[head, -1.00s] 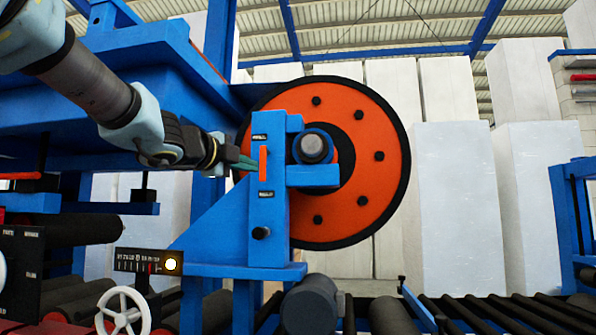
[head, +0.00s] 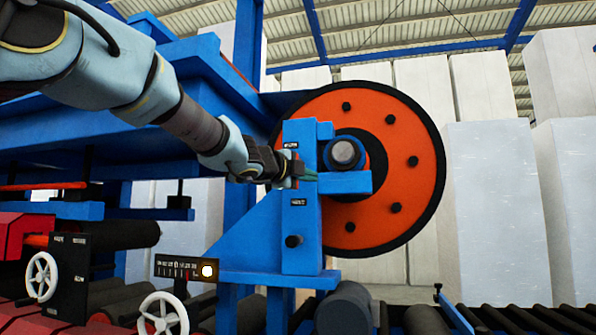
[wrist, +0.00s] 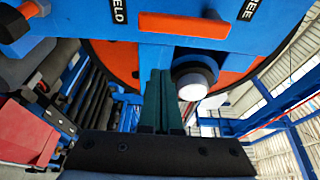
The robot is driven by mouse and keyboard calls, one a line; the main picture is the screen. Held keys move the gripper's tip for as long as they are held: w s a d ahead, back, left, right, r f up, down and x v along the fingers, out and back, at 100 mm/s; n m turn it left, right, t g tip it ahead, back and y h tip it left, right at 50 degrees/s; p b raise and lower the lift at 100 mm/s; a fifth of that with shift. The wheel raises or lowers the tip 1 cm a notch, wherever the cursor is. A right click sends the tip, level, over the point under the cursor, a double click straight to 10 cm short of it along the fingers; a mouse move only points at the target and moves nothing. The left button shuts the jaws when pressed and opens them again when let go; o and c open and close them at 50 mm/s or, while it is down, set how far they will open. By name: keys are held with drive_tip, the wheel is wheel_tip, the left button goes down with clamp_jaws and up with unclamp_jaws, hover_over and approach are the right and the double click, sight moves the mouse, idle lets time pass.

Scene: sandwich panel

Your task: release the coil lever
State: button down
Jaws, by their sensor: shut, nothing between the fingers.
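The coil lever (wrist: 170,22) is a short orange bar on the blue post (head: 300,240), lying between the HELD label (wrist: 118,10) and the FREE label (wrist: 250,10) in the wrist view. In the head view my gripper and its fingers cover the lever's place. My gripper (head: 314,176) is in front of the post, its green fingers pointing right. In the wrist view the fingers (wrist: 160,74) are together and empty, with their tips just below the lever. I cannot tell whether they touch it or the post.
The orange coil disc (head: 405,180) with a black rim stands behind the post, its shaft end (head: 343,155) close to the fingers. A small panel with a lit lamp (head: 208,270) and white handwheels (head: 163,315) are at lower left. Rollers run along the bottom right.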

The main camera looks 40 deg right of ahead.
drive_tip(key=shift+w+a+p, duration=0.1)
drive_tip(key=shift+w+p, duration=0.6)
drive_tip(key=shift+w, duration=1.2)
